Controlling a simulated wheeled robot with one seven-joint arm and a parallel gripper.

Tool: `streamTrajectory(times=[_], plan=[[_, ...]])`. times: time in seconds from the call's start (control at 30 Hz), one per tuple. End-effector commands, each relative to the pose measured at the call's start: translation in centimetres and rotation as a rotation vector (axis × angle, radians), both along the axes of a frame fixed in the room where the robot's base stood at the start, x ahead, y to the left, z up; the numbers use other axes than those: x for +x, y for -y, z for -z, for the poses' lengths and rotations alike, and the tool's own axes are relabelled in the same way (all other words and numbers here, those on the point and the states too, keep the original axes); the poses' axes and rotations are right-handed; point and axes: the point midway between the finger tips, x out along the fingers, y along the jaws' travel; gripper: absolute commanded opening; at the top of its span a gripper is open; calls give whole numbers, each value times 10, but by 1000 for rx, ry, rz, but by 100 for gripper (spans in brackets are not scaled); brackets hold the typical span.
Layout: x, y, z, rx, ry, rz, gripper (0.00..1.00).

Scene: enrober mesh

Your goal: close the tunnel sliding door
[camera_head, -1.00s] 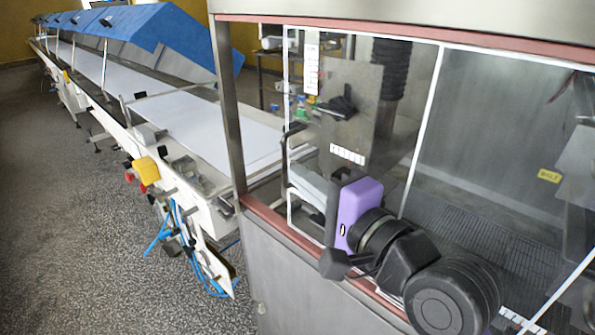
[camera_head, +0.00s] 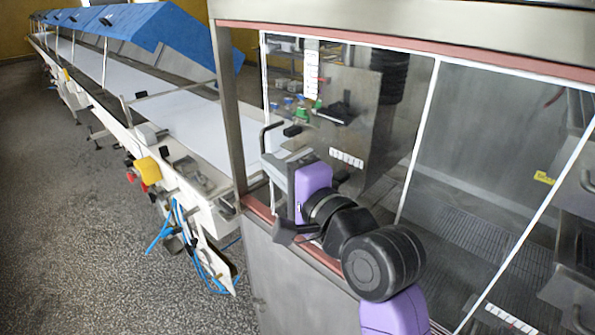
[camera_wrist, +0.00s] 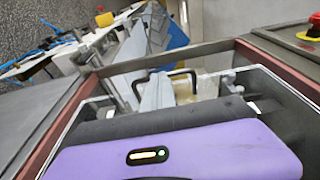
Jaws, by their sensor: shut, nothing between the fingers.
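The tunnel sliding door (camera_head: 415,155) is a clear panel with a thin white frame. Its left edge stands a short gap to the right of the steel corner post (camera_head: 228,110). A black bar handle (camera_head: 268,138) is near that left edge; in the wrist view the handle (camera_wrist: 166,73) arches around the grey fingers. My gripper (camera_head: 284,163) is shut and empty, at the handle, with its purple wrist body to the right. In the wrist view my gripper (camera_wrist: 153,92) overlaps the handle; I cannot tell whether they touch.
A long white conveyor (camera_head: 190,110) with blue covers (camera_head: 150,25) runs back to the left. A yellow box (camera_head: 146,170) and blue hoses (camera_head: 180,235) hang at its side. A reddish sill (camera_head: 290,230) runs under the door. Speckled floor at left is clear.

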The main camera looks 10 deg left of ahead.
Motion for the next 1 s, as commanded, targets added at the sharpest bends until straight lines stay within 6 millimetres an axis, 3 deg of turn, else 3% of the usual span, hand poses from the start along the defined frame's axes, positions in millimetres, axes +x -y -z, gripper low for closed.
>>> streamTrajectory(times=[0.2,0.4,0.63,1.0], plan=[[35,-47,-3,-1,1,-3,0],[58,-75,-1,0,0,-2,0],[70,-88,-1,0,1,1,0],[71,-91,-3,3,4,1,0]])
